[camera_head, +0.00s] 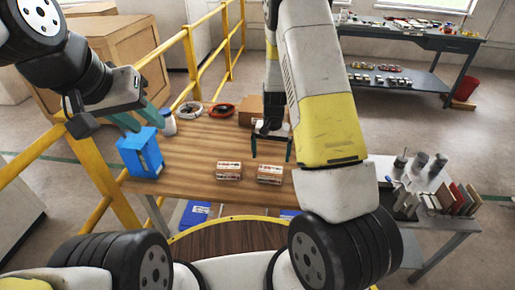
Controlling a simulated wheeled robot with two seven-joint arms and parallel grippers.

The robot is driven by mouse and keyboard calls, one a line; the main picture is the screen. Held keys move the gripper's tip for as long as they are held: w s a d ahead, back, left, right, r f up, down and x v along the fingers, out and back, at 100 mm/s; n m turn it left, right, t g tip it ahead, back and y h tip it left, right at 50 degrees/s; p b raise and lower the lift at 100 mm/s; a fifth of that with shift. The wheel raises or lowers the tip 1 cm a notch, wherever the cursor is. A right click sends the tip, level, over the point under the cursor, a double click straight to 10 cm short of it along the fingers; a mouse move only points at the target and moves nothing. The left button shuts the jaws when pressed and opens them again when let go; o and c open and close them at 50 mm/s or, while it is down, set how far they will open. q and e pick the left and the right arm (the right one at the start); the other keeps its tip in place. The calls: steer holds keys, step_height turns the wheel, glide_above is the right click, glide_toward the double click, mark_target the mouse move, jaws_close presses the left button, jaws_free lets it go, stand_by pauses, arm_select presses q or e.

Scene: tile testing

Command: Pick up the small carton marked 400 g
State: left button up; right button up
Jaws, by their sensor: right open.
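Two small cartons with red and white printed labels lie side by side near the front of the wooden table, a left one (229,171) and a right one (270,174). Their markings are too small to read, so I cannot tell which says 400 g. My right gripper (271,157) is open and empty, pointing down just behind the right carton. My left gripper (149,127) has its teal fingers at the top of a blue box (140,155) at the table's left end. I cannot tell whether they touch it.
The wooden table (195,150) is clear around the small cartons. A yellow railing (188,60) runs along the left. A side table with books (460,200) stands right.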

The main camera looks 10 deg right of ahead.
mark_target(271, 169)
steer(key=shift+w+f, duration=0.25)
steer(key=shift+f, duration=0.75)
steer(key=f, duration=0.6)
steer(key=shift+s+d+f, duration=0.1)
steer(key=shift+s+f, duration=0.1)
steer(key=shift+f, duration=0.2)
steer(key=c, duration=1.6)
